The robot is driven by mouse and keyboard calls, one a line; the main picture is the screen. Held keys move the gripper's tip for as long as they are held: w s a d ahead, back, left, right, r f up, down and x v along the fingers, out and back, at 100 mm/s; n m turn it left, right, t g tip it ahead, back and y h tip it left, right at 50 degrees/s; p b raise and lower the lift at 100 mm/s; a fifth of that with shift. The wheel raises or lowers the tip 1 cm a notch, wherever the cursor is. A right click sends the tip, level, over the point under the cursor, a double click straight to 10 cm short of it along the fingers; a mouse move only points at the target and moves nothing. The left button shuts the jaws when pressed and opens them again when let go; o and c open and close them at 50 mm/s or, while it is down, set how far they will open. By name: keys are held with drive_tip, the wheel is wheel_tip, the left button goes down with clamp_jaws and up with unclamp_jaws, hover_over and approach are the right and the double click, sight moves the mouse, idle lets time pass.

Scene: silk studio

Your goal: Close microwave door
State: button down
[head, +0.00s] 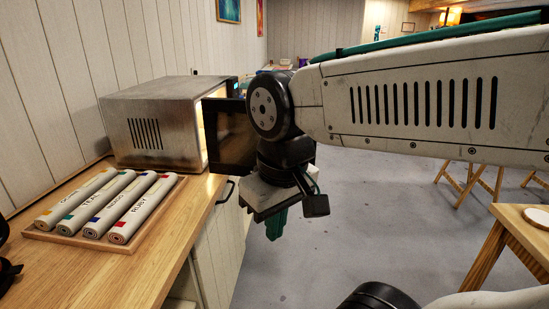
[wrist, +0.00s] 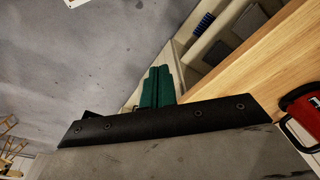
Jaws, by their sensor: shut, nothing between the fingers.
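The microwave (head: 150,125) is a brushed metal box on the wooden counter, at the left in the head view. Its inside is lit, and its dark door (head: 230,135) stands open, swung out to the right over the counter's edge. My gripper (head: 277,225) points down over the grey floor, to the right of the door and nearer to me. Its green fingers are together with nothing between them. My wrist hides the door's right part, so I cannot tell whether it touches the door. In the wrist view the gripper (wrist: 158,85) shows shut, and no microwave shows.
A wooden tray (head: 160,205) with several labelled rolls (head: 135,205) lies on the counter (head: 150,260) before the microwave. A black cabinet handle (head: 226,192) sticks out below. In the wrist view, a red object (wrist: 302,110) is at the right. A wooden table (head: 500,250) stands at the right.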

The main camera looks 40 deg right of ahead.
drive_tip(key=w+d+r+m+t+h, duration=0.1)
drive_tip(key=w+d+r+m, duration=0.2)
drive_tip(key=d, duration=0.5)
drive_tip(key=w+d+r+m+h, duration=0.1)
drive_tip(key=w+d+m, duration=0.1)
drive_tip(key=w+d, duration=0.5)
drive_tip(key=w+d+r+m+t+h, duration=0.1)
drive_tip(key=w+d+r+m, duration=0.15)
drive_tip(key=d, duration=0.65)
drive_tip(key=w+d+f, duration=0.6)
drive_tip(key=f, duration=0.3)
drive_tip(key=shift+w+f, duration=0.15)
drive_tip(key=shift+f, duration=0.15)
drive_tip(key=shift+w+m, duration=0.1)
drive_tip(key=shift+m, duration=0.15)
